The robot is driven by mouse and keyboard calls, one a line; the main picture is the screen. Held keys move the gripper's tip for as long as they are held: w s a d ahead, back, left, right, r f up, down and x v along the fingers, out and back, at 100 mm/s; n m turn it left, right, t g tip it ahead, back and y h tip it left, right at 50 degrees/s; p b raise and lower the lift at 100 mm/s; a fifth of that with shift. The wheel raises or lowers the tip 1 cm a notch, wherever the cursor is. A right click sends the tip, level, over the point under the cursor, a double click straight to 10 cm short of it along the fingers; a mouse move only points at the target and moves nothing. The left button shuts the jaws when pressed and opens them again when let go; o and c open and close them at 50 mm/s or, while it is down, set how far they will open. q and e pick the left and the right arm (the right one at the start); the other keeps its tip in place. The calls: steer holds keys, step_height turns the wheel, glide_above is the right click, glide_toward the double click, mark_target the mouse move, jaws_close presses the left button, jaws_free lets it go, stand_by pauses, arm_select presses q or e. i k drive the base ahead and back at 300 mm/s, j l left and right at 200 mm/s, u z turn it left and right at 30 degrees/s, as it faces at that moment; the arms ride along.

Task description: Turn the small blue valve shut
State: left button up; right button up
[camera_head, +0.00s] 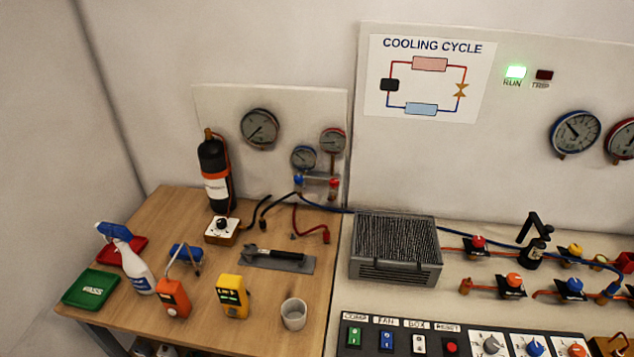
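Several blue handles show. A small blue knob (298,181) sits on the gauge manifold (317,180) at the left board, beside a small red knob (334,187). Another blue-topped valve (574,285) stands on the pipework at the right, near an orange-topped valve (514,281). From this view I cannot tell how far any of them is turned. Neither of my grippers shows in the head view, and nothing is seen touching the valves.
A grey finned box (396,249) stands between the wooden table (205,330) and the right pipework. A black switch panel (470,339) lies in front. A spray bottle (130,260), orange meter (173,298), yellow meter (232,296) and white cup (294,314) stand on the table.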

mark_target(299, 180)
steer(key=i+z, duration=0.15)
steer(key=z, duration=0.25)
steer(key=i+j+z, duration=0.15)
steer(key=z, duration=0.3)
steer(key=i+j+z, duration=0.1)
steer(key=z, duration=0.3)
